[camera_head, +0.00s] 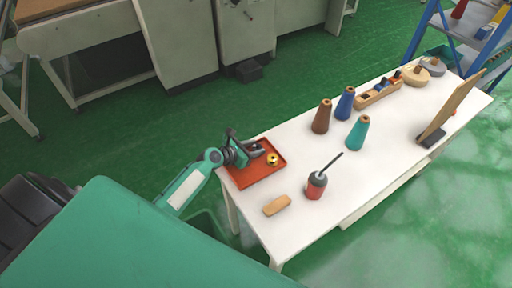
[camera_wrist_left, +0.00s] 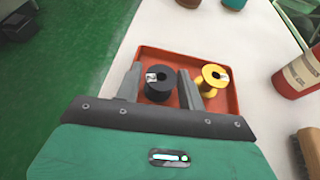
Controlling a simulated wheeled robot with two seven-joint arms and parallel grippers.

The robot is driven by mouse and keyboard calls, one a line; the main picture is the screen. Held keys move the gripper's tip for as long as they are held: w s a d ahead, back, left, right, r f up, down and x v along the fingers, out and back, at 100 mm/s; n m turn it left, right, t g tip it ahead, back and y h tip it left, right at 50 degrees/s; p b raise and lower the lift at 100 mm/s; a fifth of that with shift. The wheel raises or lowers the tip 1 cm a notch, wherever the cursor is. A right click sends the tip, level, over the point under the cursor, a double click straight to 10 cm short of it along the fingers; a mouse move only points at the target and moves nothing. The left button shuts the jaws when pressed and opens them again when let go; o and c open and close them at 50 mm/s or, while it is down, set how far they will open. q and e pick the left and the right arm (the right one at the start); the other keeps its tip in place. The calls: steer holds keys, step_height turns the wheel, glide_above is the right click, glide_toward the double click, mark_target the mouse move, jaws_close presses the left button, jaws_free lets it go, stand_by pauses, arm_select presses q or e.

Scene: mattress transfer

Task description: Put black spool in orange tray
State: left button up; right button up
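The orange tray (camera_head: 258,174) lies on the near left end of the white table; its rim also shows in the left wrist view (camera_wrist_left: 180,58). The black spool (camera_wrist_left: 158,84) is over the tray floor, between the two fingers of my left gripper (camera_wrist_left: 162,82). Narrow gaps seem to show between fingers and spool, so the gripper looks open around it. A yellow spool (camera_wrist_left: 212,80) stands in the tray right of it, also seen in the head view (camera_head: 272,160). In the head view my left gripper (camera_head: 246,147) is over the tray's far left part and largely hides the black spool.
Brown (camera_head: 321,117), blue (camera_head: 345,104) and teal (camera_head: 358,134) cones stand farther along the table. A wooden holder (camera_head: 378,94) and an upright board (camera_head: 453,105) are beyond.

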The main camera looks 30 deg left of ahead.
arm_select(q)
steer(key=v, duration=1.1)
steer(key=shift+s+f, duration=0.1)
steer(key=shift+f, duration=0.05)
